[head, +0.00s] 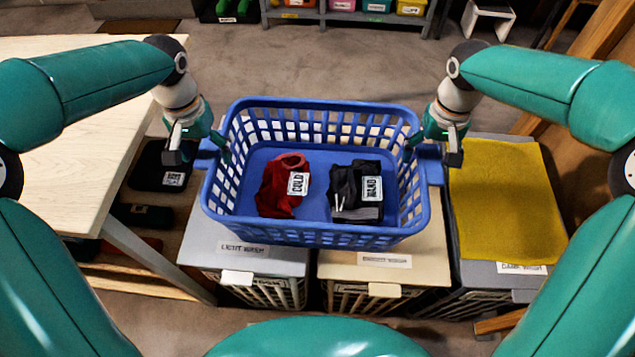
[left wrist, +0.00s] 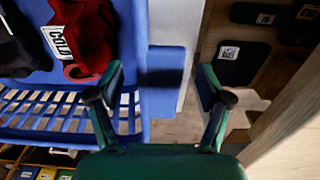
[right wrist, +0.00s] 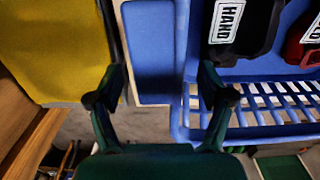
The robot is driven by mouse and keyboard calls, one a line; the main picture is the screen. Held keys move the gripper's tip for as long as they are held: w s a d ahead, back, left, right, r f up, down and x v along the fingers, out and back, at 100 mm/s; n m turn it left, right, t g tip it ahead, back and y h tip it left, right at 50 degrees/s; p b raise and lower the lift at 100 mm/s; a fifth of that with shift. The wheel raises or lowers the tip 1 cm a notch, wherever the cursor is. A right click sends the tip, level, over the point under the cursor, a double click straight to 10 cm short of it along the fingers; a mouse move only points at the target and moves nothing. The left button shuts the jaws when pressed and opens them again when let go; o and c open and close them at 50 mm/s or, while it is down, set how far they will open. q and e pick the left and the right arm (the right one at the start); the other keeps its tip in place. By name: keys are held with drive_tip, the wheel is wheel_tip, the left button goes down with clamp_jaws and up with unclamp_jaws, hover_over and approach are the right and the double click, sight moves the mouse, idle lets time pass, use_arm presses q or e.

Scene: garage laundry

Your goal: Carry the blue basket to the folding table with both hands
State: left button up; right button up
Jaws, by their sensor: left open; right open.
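The blue basket (head: 315,235) sits upright on the lids of the hampers in the head view. It holds a red garment (head: 275,190) tagged COLD and a dark garment (head: 350,200) tagged HAND. My left gripper (head: 198,152) is open at the basket's left handle; in the left wrist view the handle (left wrist: 165,70) shows between its spread fingers. My right gripper (head: 432,152) is open at the right handle; in the right wrist view that handle (right wrist: 150,55) shows between its fingers. Contact cannot be told. A pale wood-topped table (head: 90,125), apparently the folding table, stands at left.
Below the basket are a grey-lidded hamper (head: 235,258) and a cream-lidded hamper (head: 420,258). A yellow cloth (head: 505,200) covers a hamper at right. Dark labelled items lie under the table. A shelf of coloured bins (head: 345,16) stands at the back; the floor before it is clear.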

use_arm(q)
drive_tip(key=shift+f, duration=0.6)
use_arm(e)
drive_tip(key=shift+f, duration=0.6)
use_arm(q)
drive_tip(key=shift+r, duration=0.1)
clamp_jaws()
use_arm(e)
clamp_jaws()
